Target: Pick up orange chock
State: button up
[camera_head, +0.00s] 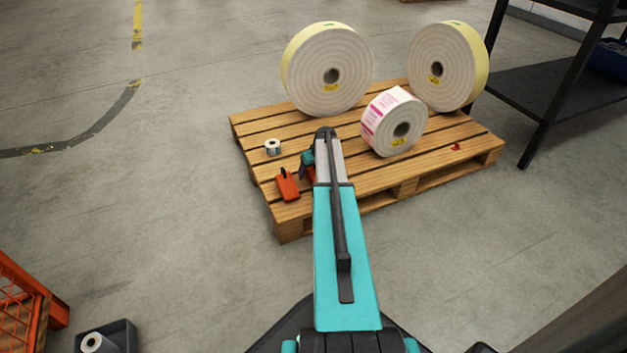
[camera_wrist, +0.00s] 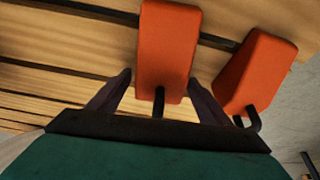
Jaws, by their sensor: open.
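Two orange chocks lie on the wooden pallet (camera_head: 380,183). In the head view one orange chock (camera_head: 287,187) is plain near the front left corner; the other orange chock (camera_head: 311,174) is mostly hidden by my gripper (camera_head: 304,170). In the wrist view one orange chock (camera_wrist: 168,45) lies ahead in the middle, its near end with a dark hook between the two fingers of my open gripper (camera_wrist: 159,80). I cannot tell whether the fingers touch it. The second orange chock (camera_wrist: 257,70) lies tilted just right of the right finger, with its own dark hook.
Two large label rolls (camera_head: 327,70) (camera_head: 440,66) stand at the back of the pallet. A smaller pink-striped roll (camera_head: 394,121) is right of my arm, and a tiny roll (camera_head: 272,147) lies left. A dark shelf (camera_head: 560,92) stands right.

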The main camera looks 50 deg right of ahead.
dwell(0.4)
jog(key=c, duration=1.4)
jog(key=shift+r, duration=0.2)
jog(key=shift+r+p, duration=1.3)
jog(key=shift+r, duration=0.35)
jog(key=s+a+p, duration=0.1)
jog(key=s, duration=0.3)
jog(key=s+a+r+p, duration=0.1)
jog(key=s+p, duration=0.1)
jog(key=s, duration=0.3)
jog(key=s+a+p, duration=0.2)
jog(key=s, duration=0.2)
jog(key=shift+s+r, duration=0.2)
jog(key=shift+s, duration=0.2)
jog(key=shift+s+a, duration=0.15)
jog(key=shift+s, duration=0.65)
